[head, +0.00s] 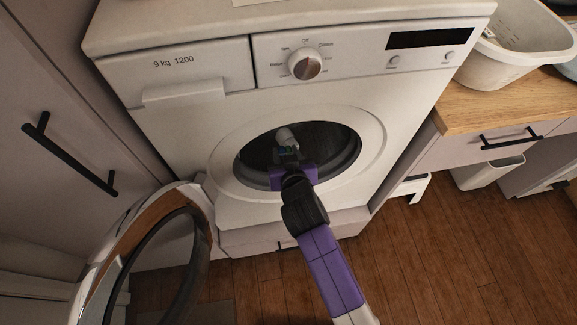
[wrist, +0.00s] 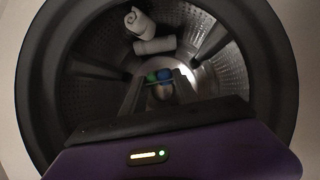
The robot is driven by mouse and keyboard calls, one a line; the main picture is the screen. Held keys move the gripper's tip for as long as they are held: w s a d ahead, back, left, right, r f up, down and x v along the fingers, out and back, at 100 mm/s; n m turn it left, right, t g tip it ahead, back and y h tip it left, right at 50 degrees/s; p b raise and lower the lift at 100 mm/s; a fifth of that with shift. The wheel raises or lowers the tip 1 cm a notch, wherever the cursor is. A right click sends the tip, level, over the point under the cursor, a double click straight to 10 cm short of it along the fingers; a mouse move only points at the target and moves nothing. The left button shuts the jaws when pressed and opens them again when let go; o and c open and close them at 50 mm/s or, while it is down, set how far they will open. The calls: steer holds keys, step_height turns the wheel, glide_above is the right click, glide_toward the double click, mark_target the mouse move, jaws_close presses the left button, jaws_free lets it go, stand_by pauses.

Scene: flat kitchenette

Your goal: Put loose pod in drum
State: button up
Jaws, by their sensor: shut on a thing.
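The washing machine's drum (head: 318,140) is open at the front, and its ribbed metal inside shows in the wrist view (wrist: 225,75). My gripper (head: 288,152) is inside the door opening. In the wrist view, my gripper (wrist: 158,82) is shut on a small green and blue pod (wrist: 165,75), held between the fingertips in front of the drum's back. In the head view the pod is too small and dark to make out clearly.
White rolled cloths (wrist: 153,46) lie inside the drum beyond my gripper. The round door (head: 150,235) stands open at the lower left. A white basket (head: 515,55) sits on the wooden counter (head: 520,108) at right. A dark rubber rim (wrist: 40,85) surrounds the opening.

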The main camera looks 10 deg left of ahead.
steer(key=w+a+f+b, duration=0.1)
steer(key=w+a+b, duration=0.1)
steer(key=w+b, duration=0.2)
steer(key=w+a+f+b, duration=0.1)
steer(key=w+b, duration=0.4)
steer(key=w, duration=0.4)
steer(key=shift+a+f+b, duration=0.3)
steer(key=shift+a+f, duration=0.05)
steer(key=shift+f, duration=0.05)
steer(key=o, duration=0.9)
steer(key=shift+s, duration=0.1)
